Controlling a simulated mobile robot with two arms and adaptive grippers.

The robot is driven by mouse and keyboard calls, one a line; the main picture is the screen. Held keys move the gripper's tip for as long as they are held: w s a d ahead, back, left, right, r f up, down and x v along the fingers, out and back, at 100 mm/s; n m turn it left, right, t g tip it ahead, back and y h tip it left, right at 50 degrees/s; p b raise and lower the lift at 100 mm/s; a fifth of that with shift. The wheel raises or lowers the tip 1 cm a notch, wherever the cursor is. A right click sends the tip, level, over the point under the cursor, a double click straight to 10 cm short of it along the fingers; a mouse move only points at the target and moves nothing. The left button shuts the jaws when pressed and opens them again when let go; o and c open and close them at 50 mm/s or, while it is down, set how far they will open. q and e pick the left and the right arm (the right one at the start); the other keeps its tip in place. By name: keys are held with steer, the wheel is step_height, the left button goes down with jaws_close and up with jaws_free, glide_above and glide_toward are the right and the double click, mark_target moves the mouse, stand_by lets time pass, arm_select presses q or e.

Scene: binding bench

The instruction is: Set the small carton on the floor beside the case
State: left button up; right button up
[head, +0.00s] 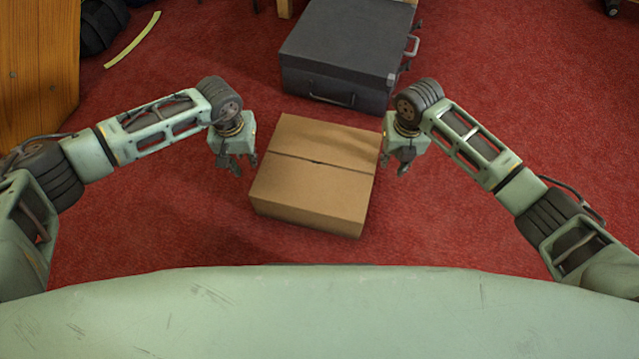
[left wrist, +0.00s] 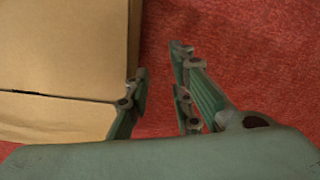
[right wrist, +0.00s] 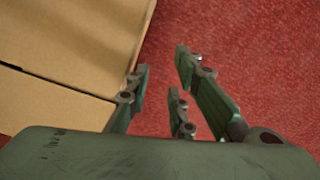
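The small carton (head: 312,185) is a closed brown cardboard box with a dark seam across its top. It sits on the red floor in front of the dark grey case (head: 340,50), with a narrow gap between them. My left gripper (head: 241,166) is beside the carton's left side, open and empty. My right gripper (head: 399,163) is beside its right side, open and empty. In the left wrist view the carton (left wrist: 60,60) fills the upper left, next to the spread fingers (left wrist: 160,100). The right wrist view shows the carton (right wrist: 70,60) likewise at the left.
A wooden panel (head: 38,70) stands at the far left. A black bag (head: 100,25) and a yellow strip (head: 132,40) lie near it. A wooden leg (head: 285,8) shows behind the case. The red carpet (head: 500,90) is open to the right.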

arm_select(q)
step_height(320, 180, up, 12)
steer(key=shift+s+f, duration=0.2)
steer(key=shift+s, duration=0.2)
arm_select(e)
step_height(320, 180, up, 12)
steer(key=shift+s, duration=0.45)
